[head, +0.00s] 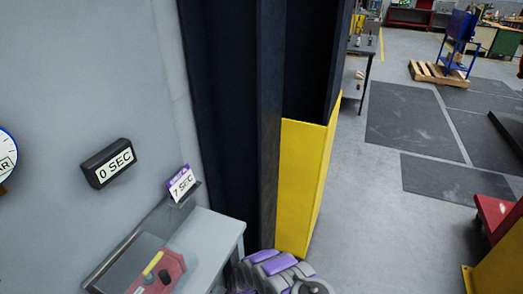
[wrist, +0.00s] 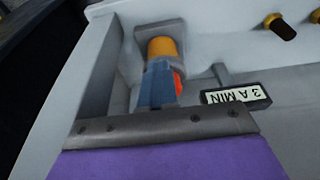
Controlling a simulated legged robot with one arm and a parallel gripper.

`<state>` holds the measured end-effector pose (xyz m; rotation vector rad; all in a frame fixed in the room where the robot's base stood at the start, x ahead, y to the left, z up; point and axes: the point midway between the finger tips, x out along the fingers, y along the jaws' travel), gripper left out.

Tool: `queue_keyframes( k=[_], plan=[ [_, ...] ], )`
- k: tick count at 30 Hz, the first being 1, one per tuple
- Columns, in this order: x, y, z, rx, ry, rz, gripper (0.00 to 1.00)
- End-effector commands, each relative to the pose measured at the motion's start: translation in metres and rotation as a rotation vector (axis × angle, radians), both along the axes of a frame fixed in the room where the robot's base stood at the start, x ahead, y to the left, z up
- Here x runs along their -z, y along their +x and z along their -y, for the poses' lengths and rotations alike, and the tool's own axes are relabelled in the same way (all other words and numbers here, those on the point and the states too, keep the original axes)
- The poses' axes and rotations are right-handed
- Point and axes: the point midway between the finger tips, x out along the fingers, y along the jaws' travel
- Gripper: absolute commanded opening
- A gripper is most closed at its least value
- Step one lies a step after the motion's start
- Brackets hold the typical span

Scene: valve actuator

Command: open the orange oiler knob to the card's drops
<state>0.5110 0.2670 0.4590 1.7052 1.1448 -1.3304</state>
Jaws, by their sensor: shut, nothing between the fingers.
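The orange knob (wrist: 163,47) shows in the upper middle of the wrist view, against a grey block. My gripper (wrist: 160,70) reaches up from the bottom, with a purple body and a grey screwed plate. The blue piece ahead of the plate looks like its shut fingers, overlapping the knob's lower side. I cannot tell whether they touch it. A red-orange part shows just right of the blue. A black-framed sign (wrist: 237,94) reading "3 A MIN" is to the right. In the head view a purple-topped card (head: 181,184) appears to read "7 SEC"; the knob is not visible there.
A black box (head: 108,163) reading "0 SEC" is on the wall, with a round gauge (head: 5,155) farther left. A red unit with a yellow handle (head: 153,264) sits on the grey bench (head: 212,234). A yellow-based column (head: 303,185) stands right; open floor lies beyond.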

Motion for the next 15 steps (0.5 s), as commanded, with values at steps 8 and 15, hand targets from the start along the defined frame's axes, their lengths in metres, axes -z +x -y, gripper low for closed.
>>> queue_keyframes(
  k=[8,15],
  plan=[
    [-0.0021,0.0001,0.0022,0.001,0.002,0.005,0.0],
    [-0.0042,-0.0019,0.0071,0.001,0.002,0.004,0.0]
  ],
)
